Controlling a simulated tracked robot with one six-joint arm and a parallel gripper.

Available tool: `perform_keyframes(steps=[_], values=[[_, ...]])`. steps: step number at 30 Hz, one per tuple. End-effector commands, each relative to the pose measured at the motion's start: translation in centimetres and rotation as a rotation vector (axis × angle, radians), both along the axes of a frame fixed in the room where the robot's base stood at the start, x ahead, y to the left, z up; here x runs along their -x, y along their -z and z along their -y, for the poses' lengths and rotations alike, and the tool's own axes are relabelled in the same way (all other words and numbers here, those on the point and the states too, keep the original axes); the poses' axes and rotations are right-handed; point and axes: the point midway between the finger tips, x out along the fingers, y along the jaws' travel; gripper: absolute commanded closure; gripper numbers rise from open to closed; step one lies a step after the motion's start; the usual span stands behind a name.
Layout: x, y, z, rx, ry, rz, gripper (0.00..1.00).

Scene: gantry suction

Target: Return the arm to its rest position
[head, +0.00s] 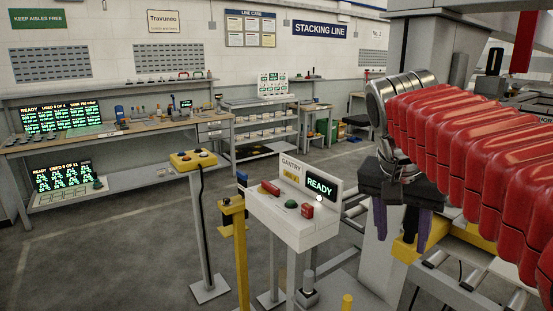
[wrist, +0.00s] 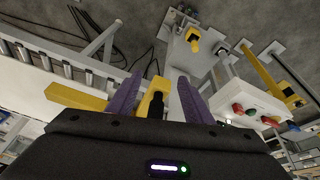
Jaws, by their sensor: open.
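My gripper (head: 401,228) hangs at the right of the head view, its two purple fingers pointing down below a dark body. The fingers are apart in the wrist view (wrist: 155,92), so it is open. A yellow part with a black piece (wrist: 156,104) shows between the fingers there; I cannot tell how near it is, and nothing looks gripped. My arm, in a red ribbed sleeve, covers the right side of the head view.
The white gantry console (head: 295,215) with a READY screen stands left of my gripper. A yellow button box (head: 194,160) on a post is further left. Roller conveyor (head: 455,285) lies below my arm. A workbench (head: 110,138) lines the back; the left floor is clear.

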Motion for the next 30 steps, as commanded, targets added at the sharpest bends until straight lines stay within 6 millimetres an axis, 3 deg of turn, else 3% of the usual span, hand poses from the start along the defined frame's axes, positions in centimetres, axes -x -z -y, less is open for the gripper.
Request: perform_keyframes(steps=[12,21,26,30], values=[[4.1,9.6,-3.9,-0.004,-0.520,0.049,0.54],[9.2,15.9,-5.9,-0.005,-0.694,0.116,0.54],[11.9,18.0,-6.4,-0.021,-0.690,0.132,0.54],[12.8,17.8,-6.6,-0.014,-0.691,0.154,0.54]])
